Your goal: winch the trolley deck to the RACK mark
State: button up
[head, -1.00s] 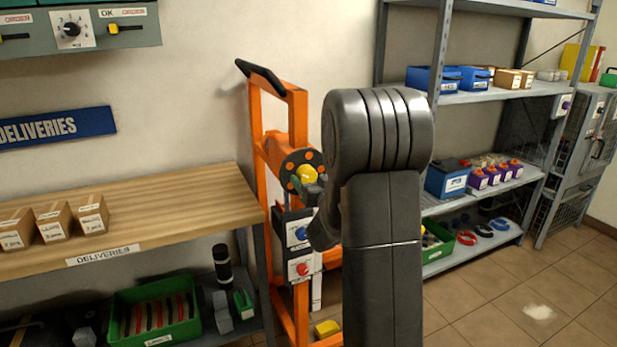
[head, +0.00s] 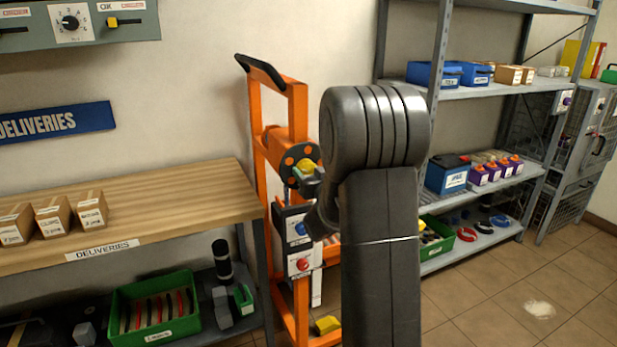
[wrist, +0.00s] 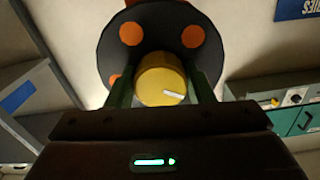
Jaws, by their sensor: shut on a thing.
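The orange trolley (head: 258,130) stands upright against the wall, right of the wooden table. My gripper (wrist: 162,85) is shut on the yellow knob, a finger on either side. In the head view, my gripper (head: 308,183) is partly covered by my arm. I cannot make out the deck or the RACK mark.
A panel with a blue knob (head: 299,229) and a red knob (head: 303,264) sits below the wheel. The wooden table (head: 170,205) with boxes is close on the left. A metal shelf (head: 470,95) stands on the right.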

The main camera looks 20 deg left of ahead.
jog(key=n+b, duration=0.1)
jog(key=b, duration=0.1)
jog(key=n+b, duration=0.2)
jog(key=b, duration=0.1)
jog(key=shift+d+f, duration=0.1)
jog(key=shift+f, duration=0.2)
jog(key=shift+w+r+n+b, duration=0.1)
jog(key=shift+r+n+b, duration=0.15)
jog(key=shift+n+b, duration=0.65)
jog(key=o, duration=1)
jog(key=v, duration=1.3)
jog(key=shift+s+d, duration=0.25)
jog(key=shift+d, duration=0.1)
